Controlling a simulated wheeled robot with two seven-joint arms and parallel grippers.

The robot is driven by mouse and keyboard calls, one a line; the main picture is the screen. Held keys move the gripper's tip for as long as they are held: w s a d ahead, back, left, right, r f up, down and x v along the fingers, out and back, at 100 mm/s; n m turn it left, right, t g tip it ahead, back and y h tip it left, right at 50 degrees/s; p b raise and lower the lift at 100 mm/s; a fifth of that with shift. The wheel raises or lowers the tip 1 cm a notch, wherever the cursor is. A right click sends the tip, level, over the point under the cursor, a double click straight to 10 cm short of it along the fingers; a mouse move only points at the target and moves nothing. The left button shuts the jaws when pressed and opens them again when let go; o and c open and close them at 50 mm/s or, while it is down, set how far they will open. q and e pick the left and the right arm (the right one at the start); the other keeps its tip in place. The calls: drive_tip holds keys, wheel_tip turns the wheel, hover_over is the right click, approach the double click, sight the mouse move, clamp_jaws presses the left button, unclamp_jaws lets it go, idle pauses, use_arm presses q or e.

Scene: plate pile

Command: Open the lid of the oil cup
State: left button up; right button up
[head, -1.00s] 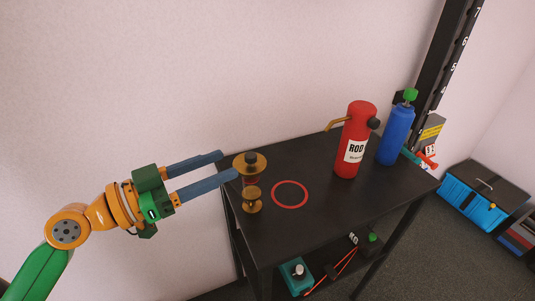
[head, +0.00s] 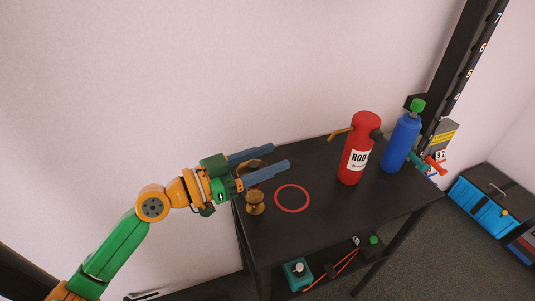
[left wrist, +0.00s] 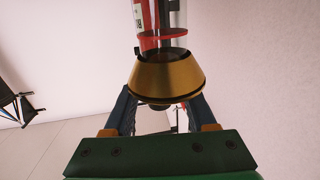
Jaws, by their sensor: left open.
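The oil cup has a brass lid (head: 249,168), partly hidden by my left gripper in the head view, and a brass base (head: 255,206) standing on the black table. In the left wrist view its clear glass body (left wrist: 161,17) with a red band runs to the top edge, and the conical brass lid (left wrist: 164,78) fills the middle. My left gripper (head: 280,156) is open, its two blue-grey fingers passing either side of the lid area. I cannot tell whether they touch it. The fingertips are hidden behind the lid in the wrist view. My right gripper is not in view.
The black table (head: 330,205) bears a red ring (head: 292,211), a red ROD bottle (head: 352,160) and a blue bottle (head: 399,145) with a green cap. A teal item (head: 291,275) lies on the shelf below.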

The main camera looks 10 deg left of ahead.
use_arm(q)
clamp_jaws()
